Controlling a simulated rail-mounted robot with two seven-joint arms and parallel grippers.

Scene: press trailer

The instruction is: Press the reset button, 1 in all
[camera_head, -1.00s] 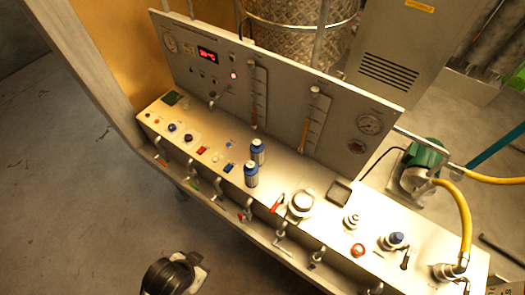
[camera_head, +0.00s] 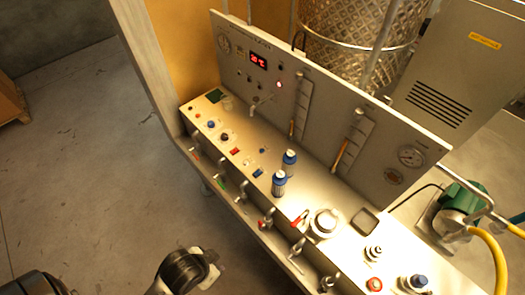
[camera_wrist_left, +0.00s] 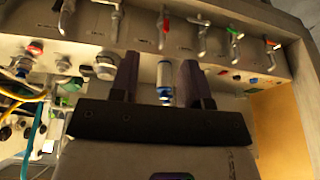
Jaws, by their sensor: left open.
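No label reading reset is legible. On the console deck (camera_head: 345,215), small coloured buttons sit at the left end: a blue one (camera_head: 211,124), a dark one (camera_head: 224,137), a red one (camera_head: 234,151) and blue ones (camera_head: 257,173). A round red button (camera_head: 374,284) sits at the near right. In the left wrist view my left gripper (camera_wrist_left: 159,60) is open and empty, with a blue-and-white bottle (camera_wrist_left: 164,77) showing between its fingers; contact cannot be told. Dark parts of my own arm show at the bottom of the head view. My right gripper is not in view.
Two blue bottles (camera_head: 280,183) stand mid-deck. Lever valves (camera_head: 268,221) stick out along the front face. An upright panel (camera_head: 330,110) with a red display (camera_head: 259,61) and gauges rises behind. A yellow hose (camera_head: 492,255) hangs at the right.

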